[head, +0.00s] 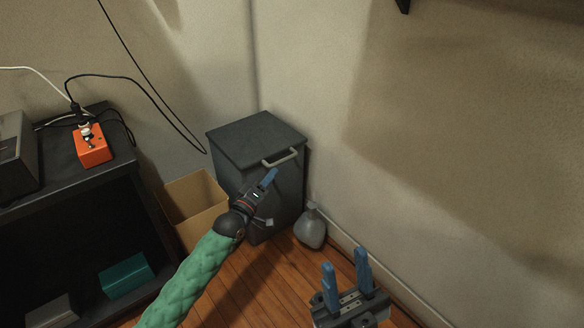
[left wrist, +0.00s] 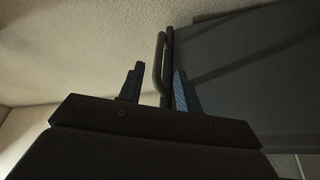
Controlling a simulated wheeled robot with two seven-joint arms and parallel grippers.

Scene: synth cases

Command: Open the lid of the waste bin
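The dark grey waste bin (head: 262,188) stands in the corner with its lid (head: 255,138) shut. A pale bar handle (head: 281,157) sits on the lid's front edge. My left gripper (head: 270,176) is just below and in front of the handle. In the left wrist view, the left gripper (left wrist: 158,84) is open, and the handle (left wrist: 161,62) shows in the gap between its fingers, nearer the right finger. I cannot tell whether a finger touches it. The lid (left wrist: 235,60) fills the right of that view. My right gripper (head: 346,268) is open and empty at lower right.
A cardboard box (head: 193,203) stands left of the bin, and a grey bag (head: 311,228) sits on the floor to its right. A dark shelf (head: 75,175) with an orange box (head: 92,146) is at left. Walls close in behind and right.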

